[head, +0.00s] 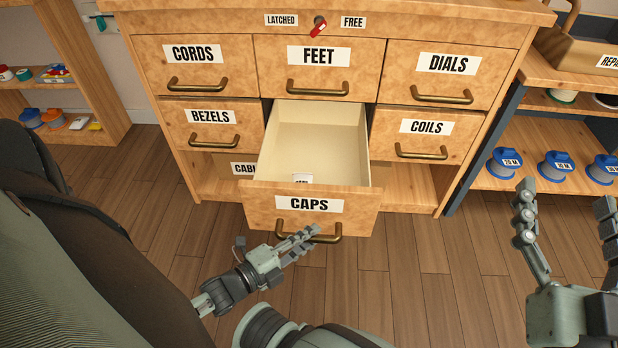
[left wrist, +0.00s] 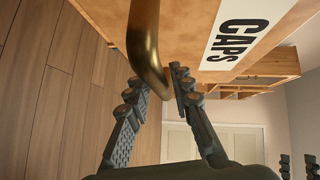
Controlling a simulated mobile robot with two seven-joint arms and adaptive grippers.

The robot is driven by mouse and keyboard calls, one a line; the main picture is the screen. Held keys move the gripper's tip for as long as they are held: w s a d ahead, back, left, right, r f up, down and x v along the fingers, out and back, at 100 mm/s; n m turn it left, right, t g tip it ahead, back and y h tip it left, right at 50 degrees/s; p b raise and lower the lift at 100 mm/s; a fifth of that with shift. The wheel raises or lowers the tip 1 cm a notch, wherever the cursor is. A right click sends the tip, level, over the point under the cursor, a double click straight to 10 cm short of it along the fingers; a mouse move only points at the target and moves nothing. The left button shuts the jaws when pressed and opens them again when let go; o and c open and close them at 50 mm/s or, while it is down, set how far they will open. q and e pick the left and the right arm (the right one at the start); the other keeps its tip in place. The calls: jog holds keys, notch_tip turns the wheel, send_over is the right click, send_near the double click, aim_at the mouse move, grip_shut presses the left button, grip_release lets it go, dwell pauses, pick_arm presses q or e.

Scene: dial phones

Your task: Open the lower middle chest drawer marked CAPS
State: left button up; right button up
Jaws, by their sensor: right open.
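The CAPS drawer (head: 258,208) in the lower middle of the wooden chest stands pulled well out, its pale inside (head: 315,140) showing. A small white item (head: 302,178) lies inside near the front. My left gripper (head: 306,240) is at the drawer's brass handle (head: 335,238). My right gripper (head: 567,215) is open and empty at the right, away from the chest.
The other chest drawers, such as FEET (head: 270,65) above, look shut. A red lever (head: 318,31) sits between LATCHED and FREE labels. A shelf (head: 540,183) with blue spools stands at right, another shelf at left. Wooden floor (head: 440,285) before the chest is clear.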

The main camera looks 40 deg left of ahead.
pick_arm(q)
jog(key=shift+o, duration=1)
jog(key=v, duration=1.2)
